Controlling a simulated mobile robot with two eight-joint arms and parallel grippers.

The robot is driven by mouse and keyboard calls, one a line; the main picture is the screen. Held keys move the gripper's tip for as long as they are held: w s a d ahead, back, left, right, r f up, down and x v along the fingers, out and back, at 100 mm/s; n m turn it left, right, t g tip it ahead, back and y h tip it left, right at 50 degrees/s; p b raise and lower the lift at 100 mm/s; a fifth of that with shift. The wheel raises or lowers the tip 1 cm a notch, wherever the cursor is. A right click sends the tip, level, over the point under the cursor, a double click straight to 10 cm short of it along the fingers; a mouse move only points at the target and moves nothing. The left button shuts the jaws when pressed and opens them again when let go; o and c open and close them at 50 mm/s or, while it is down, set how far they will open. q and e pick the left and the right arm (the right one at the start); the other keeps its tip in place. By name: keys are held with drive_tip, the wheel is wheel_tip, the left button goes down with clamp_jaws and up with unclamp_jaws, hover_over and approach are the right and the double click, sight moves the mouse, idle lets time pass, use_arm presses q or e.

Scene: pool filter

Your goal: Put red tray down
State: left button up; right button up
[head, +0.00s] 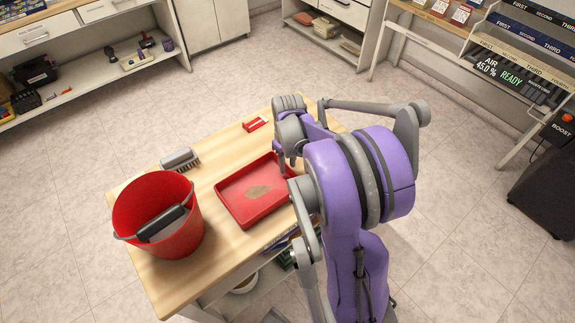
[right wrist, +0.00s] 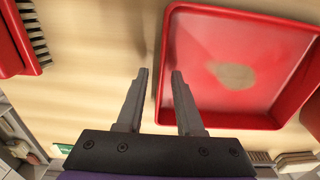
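The red tray (head: 233,204) lies flat on the wooden table (head: 218,258), with a small pale brown patch (head: 257,191) on its floor. My right gripper (head: 287,160) is at the tray's far right corner, partly hidden by my arm. In the right wrist view the right gripper (right wrist: 160,72) is open with nothing held. The tray (right wrist: 205,60) also shows there, its near-left wall lying between the two fingers as seen from the camera. I cannot tell how high the fingertips are above it. My left gripper is not in view.
A grey brush (head: 180,159) and a small red item (head: 255,124) lie farther back. In the right wrist view a red item with dark bristles (right wrist: 37,45) is at upper left. Shelves line the back.

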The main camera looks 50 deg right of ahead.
wheel_tip(320, 180, up, 10)
drive_tip(key=p, duration=0.1)
drive_tip(key=s+a+f+n+t, duration=0.1)
drive_tip(key=s+a, duration=0.1)
drive_tip(key=a, duration=0.7)
drive_tip(key=s+a+f+n+t, duration=0.1)
drive_tip(key=s+a+t, duration=0.1)
drive_tip(key=a, duration=0.7)
drive_tip(key=s+a+f+n+t, duration=0.1)
drive_tip(key=s+a+t, duration=0.1)
drive_tip(key=a, duration=0.7)
drive_tip(key=shift+s+f, duration=0.25)
drive_tip(key=shift+f, duration=0.05)
